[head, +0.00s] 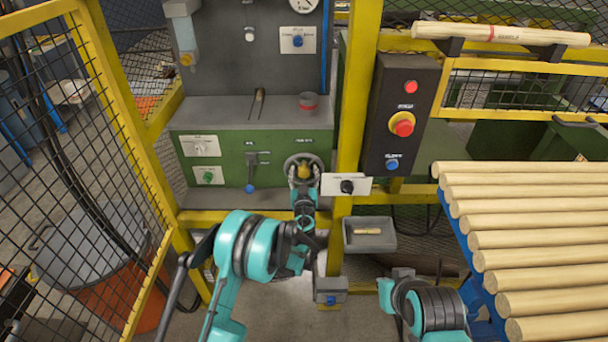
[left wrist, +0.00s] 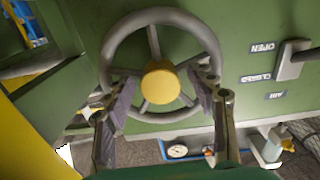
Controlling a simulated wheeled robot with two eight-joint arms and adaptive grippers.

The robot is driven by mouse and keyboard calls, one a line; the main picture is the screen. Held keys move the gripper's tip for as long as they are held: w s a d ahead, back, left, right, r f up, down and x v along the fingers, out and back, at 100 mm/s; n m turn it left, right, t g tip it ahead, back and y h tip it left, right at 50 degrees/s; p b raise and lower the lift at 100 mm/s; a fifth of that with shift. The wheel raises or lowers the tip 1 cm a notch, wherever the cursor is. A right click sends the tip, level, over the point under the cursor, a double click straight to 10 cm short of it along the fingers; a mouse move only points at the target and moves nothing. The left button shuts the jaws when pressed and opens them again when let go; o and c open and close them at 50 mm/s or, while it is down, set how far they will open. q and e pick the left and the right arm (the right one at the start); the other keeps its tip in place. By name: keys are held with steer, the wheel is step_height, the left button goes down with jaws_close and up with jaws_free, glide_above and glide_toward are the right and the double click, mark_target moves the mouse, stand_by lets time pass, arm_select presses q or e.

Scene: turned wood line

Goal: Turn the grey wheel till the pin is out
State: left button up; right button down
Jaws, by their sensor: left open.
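The grey wheel (head: 291,163) is on the front of the green machine, with a yellow hub. In the left wrist view the wheel (left wrist: 153,15) faces me, its spokes and yellow hub (left wrist: 160,80) plain. My left gripper (head: 303,184) is at the wheel in the head view. In the left wrist view its fingers (left wrist: 166,98) are spread apart, one at each side of the lower wheel, with the hub between them. I cannot tell whether they touch the rim. I cannot identify the pin. My right arm shows at the lower right; its fingers are not visible.
A lever with a blue knob (head: 250,188) is left of the wheel. A grey tray (head: 370,246) is below. Turned wood rods (head: 540,238) lie at right.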

arm_select(q)
steer(key=shift+w, duration=0.25)
jaws_close()
